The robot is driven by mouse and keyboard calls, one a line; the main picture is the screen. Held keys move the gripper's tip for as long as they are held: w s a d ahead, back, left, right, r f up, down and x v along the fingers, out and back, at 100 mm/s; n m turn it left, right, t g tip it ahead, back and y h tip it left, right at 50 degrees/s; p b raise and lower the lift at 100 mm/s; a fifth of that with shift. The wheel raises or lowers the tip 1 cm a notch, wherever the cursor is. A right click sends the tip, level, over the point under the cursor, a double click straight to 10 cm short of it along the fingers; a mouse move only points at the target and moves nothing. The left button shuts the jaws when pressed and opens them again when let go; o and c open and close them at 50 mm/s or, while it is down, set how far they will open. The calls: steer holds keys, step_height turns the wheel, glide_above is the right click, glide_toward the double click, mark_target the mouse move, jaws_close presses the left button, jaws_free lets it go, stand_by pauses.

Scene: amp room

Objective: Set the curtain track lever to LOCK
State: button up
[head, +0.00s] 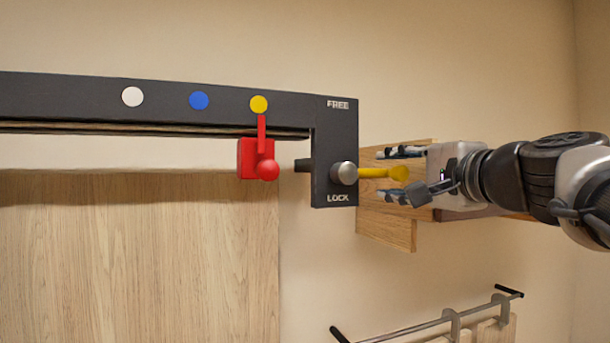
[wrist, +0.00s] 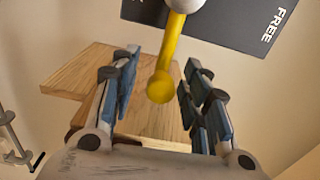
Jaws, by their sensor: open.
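The yellow lever (head: 383,173) sticks out to the right from a round grey pivot (head: 344,173) on the dark curtain track's end plate (head: 334,125). It lies about level, between the FREE label (head: 338,104) above and the LOCK label (head: 338,198) below. My gripper (head: 388,174) is open at the lever's right end, one finger above and one below it. In the wrist view the lever's round yellow knob (wrist: 160,88) shows between the spread fingers (wrist: 158,92), with a gap on each side.
A red slider block (head: 247,158) with a red knob hangs under the track, below a yellow dot (head: 259,104). Blue and white dots lie further left. A wooden shelf board (head: 395,229) is on the wall behind my gripper. A rail (head: 430,323) is lower right.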

steer(key=shift+r, duration=0.1)
step_height(320, 180, up, 8)
steer(key=shift+r, duration=0.15)
steer(key=shift+d+r, duration=0.1)
steer(key=shift+r, duration=0.7)
